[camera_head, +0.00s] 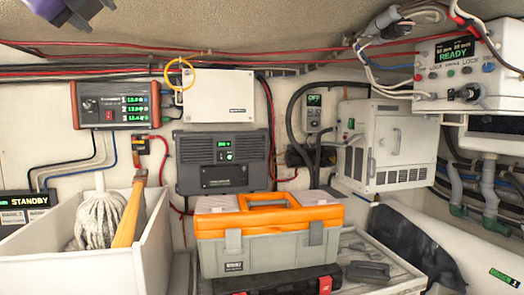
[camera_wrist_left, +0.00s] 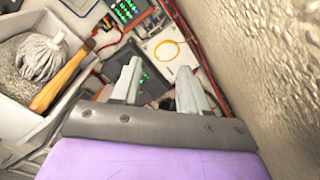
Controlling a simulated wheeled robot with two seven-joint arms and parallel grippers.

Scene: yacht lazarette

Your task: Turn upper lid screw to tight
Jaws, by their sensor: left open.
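A white box (camera_head: 218,96) with a flat lid is fixed to the back wall, with a yellow ring (camera_head: 179,74) at its upper left corner. In the left wrist view, the box (camera_wrist_left: 182,68) and ring (camera_wrist_left: 167,49) show beyond my fingers. I cannot make out a lid screw clearly in either view, nor tell whether one is tight. My left gripper (camera_head: 96,15) is at the top left of the head view, above and left of the box. In the left wrist view, it (camera_wrist_left: 160,75) is open and empty, its pale fingers apart. My right gripper is not in view.
An orange-framed display unit (camera_head: 116,104) is left of the box, and a dark grey unit (camera_head: 222,161) is below it. Red and black cables (camera_head: 60,70) run along the wall above. A toolbox (camera_head: 269,229) and a white bin with a mop (camera_head: 97,220) stand in front.

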